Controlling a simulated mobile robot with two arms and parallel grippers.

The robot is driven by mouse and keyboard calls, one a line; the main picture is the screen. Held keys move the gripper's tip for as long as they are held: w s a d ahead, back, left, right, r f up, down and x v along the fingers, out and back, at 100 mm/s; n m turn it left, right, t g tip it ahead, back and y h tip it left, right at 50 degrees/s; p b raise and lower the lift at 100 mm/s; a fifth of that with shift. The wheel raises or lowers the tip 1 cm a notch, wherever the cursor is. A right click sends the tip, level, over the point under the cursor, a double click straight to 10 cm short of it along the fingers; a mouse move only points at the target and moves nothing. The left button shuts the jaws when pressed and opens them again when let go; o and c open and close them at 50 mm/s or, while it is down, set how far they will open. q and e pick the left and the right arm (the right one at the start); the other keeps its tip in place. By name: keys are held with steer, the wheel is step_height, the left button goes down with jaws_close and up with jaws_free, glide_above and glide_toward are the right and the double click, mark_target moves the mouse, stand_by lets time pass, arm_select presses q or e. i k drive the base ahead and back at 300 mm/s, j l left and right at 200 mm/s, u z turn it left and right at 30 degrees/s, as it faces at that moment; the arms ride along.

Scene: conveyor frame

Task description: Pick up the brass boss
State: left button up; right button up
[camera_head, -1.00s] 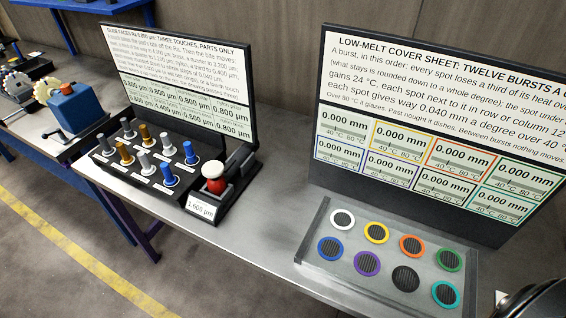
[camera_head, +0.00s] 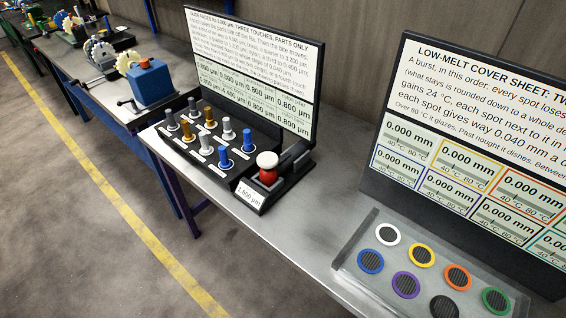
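Two brass-coloured pegs stand upright on the black stepped stand (camera_head: 178,151) left of centre. One brass peg (camera_head: 210,117) is in the back row and one brass peg (camera_head: 187,131) is in the front row. Each stands between a dark grey peg and a silver peg. I cannot tell which of the two is called the boss. Neither of my grippers is in view, and nothing touches the pegs.
A red knob with a white top (camera_head: 268,168) stands right of the pegs. A text board (camera_head: 250,62) rises behind them. A tray of coloured rings (camera_head: 345,262) lies at lower right. A blue machine (camera_head: 152,82) stands farther left. Bare bench (camera_head: 300,215) lies between stand and tray.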

mark_target(189, 136)
steer(key=j+z, duration=0.1)
steer(key=z, duration=0.5)
steer(key=j+z, duration=0.5)
steer(key=j, duration=0.15)
steer(key=j+z, duration=0.5)
steer(key=j, duration=0.15)
